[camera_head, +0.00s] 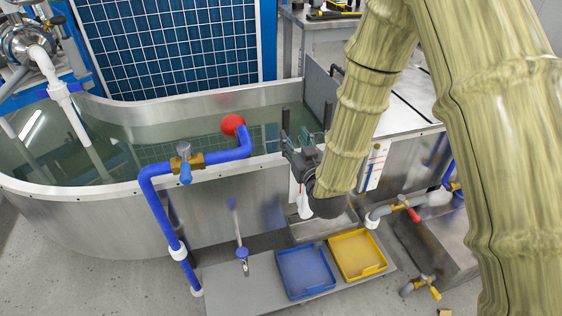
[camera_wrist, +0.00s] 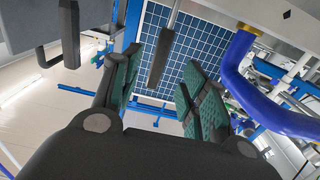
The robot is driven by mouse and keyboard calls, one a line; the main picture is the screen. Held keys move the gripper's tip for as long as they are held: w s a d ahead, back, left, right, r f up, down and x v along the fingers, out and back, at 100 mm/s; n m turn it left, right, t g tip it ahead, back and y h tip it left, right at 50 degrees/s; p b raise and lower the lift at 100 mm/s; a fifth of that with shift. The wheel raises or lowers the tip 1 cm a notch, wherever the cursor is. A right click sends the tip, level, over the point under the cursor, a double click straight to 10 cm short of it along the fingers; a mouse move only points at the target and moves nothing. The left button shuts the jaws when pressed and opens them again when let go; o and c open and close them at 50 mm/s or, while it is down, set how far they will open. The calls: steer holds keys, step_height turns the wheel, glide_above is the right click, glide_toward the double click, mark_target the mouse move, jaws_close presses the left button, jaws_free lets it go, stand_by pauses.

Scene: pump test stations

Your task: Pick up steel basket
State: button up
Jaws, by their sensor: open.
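No clear steel basket can be made out in either view; my arm may cover part of it in the head view. My gripper (camera_head: 303,143) is at the near right rim of the steel tank (camera_head: 212,188), partly hidden by its own wrist. In the wrist view, my gripper (camera_wrist: 163,75) is open, with green-padded fingers wide apart. A thin metal rod with a dark grip (camera_wrist: 163,52) shows in the gap between the fingers; whether it belongs to the basket, and how far away it is, I cannot tell. No finger visibly touches it.
A blue pipe (camera_head: 152,205) with a valve and red ball (camera_head: 233,124) crosses the tank rim left of my gripper. A blue tray (camera_head: 306,272) and a yellow tray (camera_head: 357,254) sit low in front. A grey panel (camera_head: 319,90) stands behind my gripper.

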mark_target(287, 127)
steer(key=shift+b+x, duration=0.9)
steer(key=shift+x, duration=3.65)
steer(key=shift+f, duration=0.1)
jaws_close()
